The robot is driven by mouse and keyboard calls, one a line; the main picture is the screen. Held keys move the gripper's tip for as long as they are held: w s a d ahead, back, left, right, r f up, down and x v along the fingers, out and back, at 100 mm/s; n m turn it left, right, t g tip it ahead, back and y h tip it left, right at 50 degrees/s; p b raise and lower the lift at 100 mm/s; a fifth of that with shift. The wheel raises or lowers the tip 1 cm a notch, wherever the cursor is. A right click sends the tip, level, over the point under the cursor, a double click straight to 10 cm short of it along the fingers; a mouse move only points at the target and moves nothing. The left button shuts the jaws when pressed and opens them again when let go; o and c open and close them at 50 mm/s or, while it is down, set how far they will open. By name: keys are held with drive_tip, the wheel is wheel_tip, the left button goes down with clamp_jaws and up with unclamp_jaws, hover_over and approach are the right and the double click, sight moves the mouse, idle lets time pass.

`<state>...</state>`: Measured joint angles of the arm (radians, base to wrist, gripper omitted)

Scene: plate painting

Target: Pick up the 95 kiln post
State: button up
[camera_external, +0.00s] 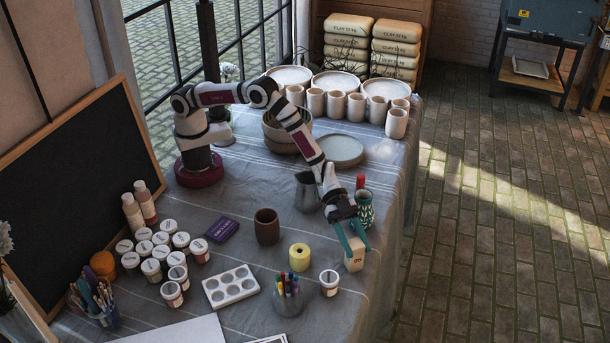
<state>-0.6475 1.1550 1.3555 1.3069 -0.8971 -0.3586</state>
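A cream block-shaped kiln post (355,262) with small dark marking on its face is near the right side of the cloth-covered table. The marking is too small to read for certain. My gripper (357,249) points down at it, with its two teal fingers on either side of the post's upper part. I cannot tell whether the fingers press on the post or stand just clear of it. Whether the post rests on the cloth or hangs just above it is also unclear.
A teal patterned cup (365,211) with a red-topped item stands just behind my gripper. A yellow roll (299,257), a labelled jar (329,283), a holder of markers (289,296) and a brown cup (267,227) stand to the left. The table edge is close on the right.

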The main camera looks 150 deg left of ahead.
clamp_jaws()
drive_tip(key=shift+r, duration=0.15)
